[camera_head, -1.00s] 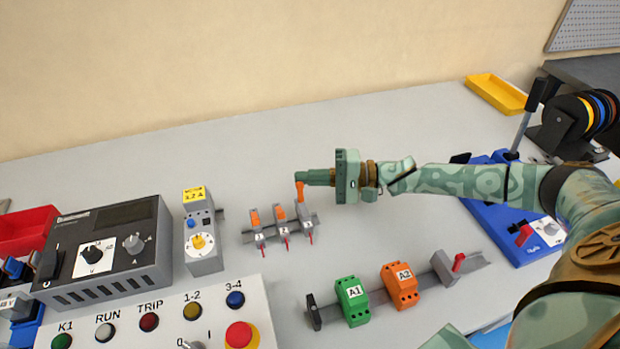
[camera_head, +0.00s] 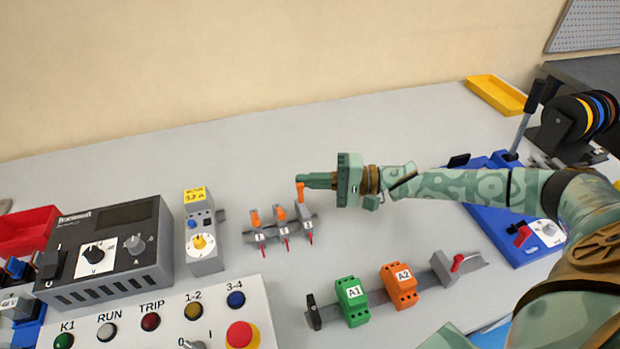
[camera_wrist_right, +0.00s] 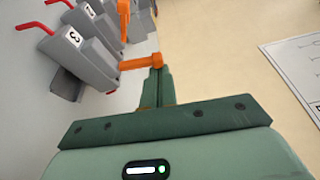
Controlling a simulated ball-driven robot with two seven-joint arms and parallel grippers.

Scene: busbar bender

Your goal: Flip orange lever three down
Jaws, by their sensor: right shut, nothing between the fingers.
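Three grey blocks with orange levers stand in a row on a short rail at the middle of the table. The third block (camera_head: 304,226) is the rightmost, and its orange lever (camera_head: 300,192) stands up higher than the other two. In the right wrist view the block labelled 3 (camera_wrist_right: 66,52) is nearest, with its orange lever (camera_wrist_right: 140,63) reaching to the fingertips. My right gripper (camera_head: 299,179) is shut and empty. Its fingertips are at the lever's top end, seemingly touching it; the exact contact is unclear. My left gripper is not in view.
A grey unit with a yellow knob (camera_head: 203,243) stands left of the levers. Green block A1 (camera_head: 350,300) and orange block A2 (camera_head: 399,287) sit on a rail in front. A blue bender base (camera_head: 490,215) lies at right, partly behind my arm. The table behind the levers is clear.

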